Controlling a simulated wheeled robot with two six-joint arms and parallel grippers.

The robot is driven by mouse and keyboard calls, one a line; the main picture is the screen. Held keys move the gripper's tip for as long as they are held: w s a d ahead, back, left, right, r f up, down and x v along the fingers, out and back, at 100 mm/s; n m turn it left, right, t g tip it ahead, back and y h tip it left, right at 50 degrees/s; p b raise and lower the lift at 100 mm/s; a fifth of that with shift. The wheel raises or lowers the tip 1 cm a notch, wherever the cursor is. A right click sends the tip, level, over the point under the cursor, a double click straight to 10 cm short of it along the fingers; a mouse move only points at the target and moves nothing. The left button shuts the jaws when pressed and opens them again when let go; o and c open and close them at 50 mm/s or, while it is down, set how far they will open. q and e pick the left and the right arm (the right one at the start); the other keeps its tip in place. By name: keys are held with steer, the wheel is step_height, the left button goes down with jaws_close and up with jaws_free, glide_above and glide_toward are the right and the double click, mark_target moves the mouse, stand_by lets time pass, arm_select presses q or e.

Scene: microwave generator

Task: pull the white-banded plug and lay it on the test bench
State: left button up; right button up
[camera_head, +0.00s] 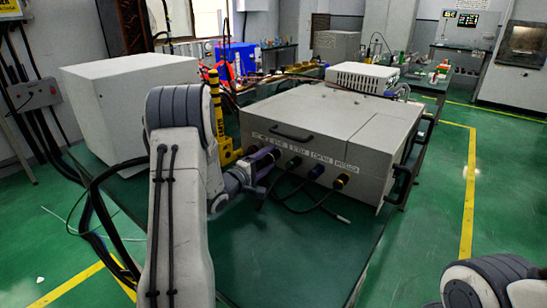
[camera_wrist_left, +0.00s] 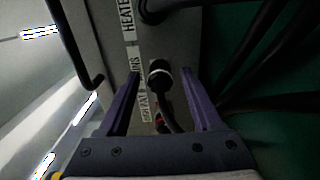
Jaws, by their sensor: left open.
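The white-banded plug (camera_wrist_left: 160,70) is black with a pale band and sits in the labelled front panel of the grey generator box (camera_head: 330,125). In the wrist view it lies between the tips of my left gripper (camera_wrist_left: 161,75), with a gap on each side. My left gripper (camera_head: 264,160) is open, its purple fingers close to the panel, and it hides this plug in the head view. The green test bench (camera_head: 290,245) carries the generator and has bare top in front of it. My right gripper is out of view; only part of that arm shows.
Other plugs with black cables sit in the panel to the right, one with a yellow band (camera_head: 341,181). A red-marked plug (camera_wrist_left: 160,122) shows between the fingers in the wrist view. A loose cable end (camera_head: 343,219) lies on the bench. A white box (camera_head: 130,100) stands left.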

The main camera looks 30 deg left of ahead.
mark_target(266, 160)
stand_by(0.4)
arm_select(q)
jaws_close()
stand_by(0.9)
steer(key=shift+s, duration=0.1)
stand_by(0.4)
steer(key=shift+s+a+p, duration=0.2)
steer(key=shift+s+p, duration=0.15)
steer(key=shift+s, duration=1.1)
steer(key=shift+s+a+p, duration=0.2)
steer(key=shift+s+p, duration=0.1)
steer(key=shift+s, duration=1.15)
